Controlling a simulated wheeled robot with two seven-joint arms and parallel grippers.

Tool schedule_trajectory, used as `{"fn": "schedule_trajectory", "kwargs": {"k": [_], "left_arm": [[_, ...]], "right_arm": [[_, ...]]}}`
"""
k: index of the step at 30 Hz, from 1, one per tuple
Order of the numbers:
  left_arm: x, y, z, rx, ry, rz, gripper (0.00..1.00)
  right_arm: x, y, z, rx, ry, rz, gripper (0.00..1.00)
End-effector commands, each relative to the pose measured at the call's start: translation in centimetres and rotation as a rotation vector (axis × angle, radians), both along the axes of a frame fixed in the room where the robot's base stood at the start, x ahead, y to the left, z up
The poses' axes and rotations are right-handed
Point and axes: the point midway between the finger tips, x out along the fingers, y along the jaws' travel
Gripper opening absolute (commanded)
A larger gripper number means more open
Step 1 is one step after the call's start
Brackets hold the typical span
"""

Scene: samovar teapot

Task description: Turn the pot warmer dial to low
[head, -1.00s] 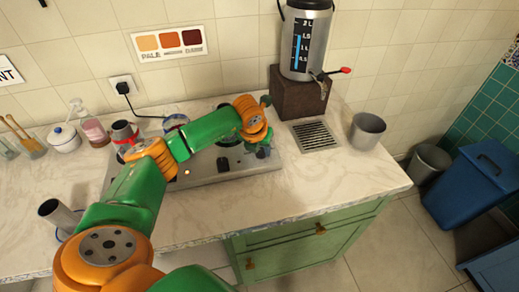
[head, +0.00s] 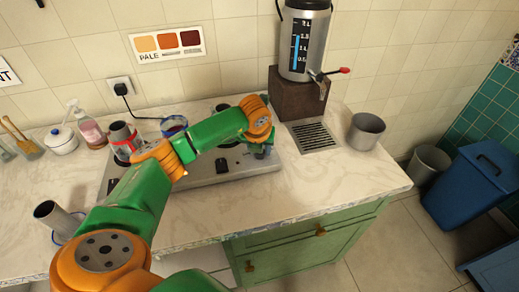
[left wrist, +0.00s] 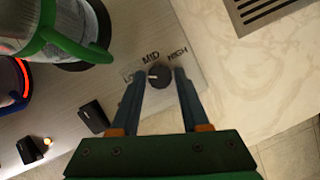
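The pot warmer dial (left wrist: 158,74) is a dark round knob with a small light mark, on a grey panel (left wrist: 205,75) lettered LOW, MID and HIGH. In the left wrist view my left gripper (left wrist: 158,82) is open, with one finger on each side of the dial. The left finger partly covers the LOW label. I cannot tell whether the fingers touch the dial. In the head view my left gripper (head: 262,152) is at the right end of the grey stove unit (head: 210,178), and my arm hides much of the unit. My right gripper is not in view.
A glass pot with a green handle (left wrist: 65,42) stands close beside the dial. Black switches (left wrist: 94,115) sit along the panel. In the head view, a samovar (head: 305,45) stands on a brown block, with a drain grate (head: 312,136) and metal cup (head: 366,131) at right.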

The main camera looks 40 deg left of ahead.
Motion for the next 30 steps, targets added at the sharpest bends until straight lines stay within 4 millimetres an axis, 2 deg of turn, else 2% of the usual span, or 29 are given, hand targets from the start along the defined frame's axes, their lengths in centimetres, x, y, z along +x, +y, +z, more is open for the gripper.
{"fn": "schedule_trajectory", "kwargs": {"k": [10,18,21,30], "left_arm": [[-0.2,-0.1,0.3,-0.001,0.002,-0.001,0.53],[-1.9,-1.1,5.2,0.0,-0.002,-0.003,0.53],[-2.3,-1.2,6.2,0.0,0.0,-0.001,0.53],[-2.4,-1.3,6.5,0.0,0.002,-0.001,0.53]], "right_arm": [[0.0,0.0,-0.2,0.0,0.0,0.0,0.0],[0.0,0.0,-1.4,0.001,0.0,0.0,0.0],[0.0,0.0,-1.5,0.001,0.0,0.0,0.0],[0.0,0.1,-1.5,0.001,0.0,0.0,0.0]]}}
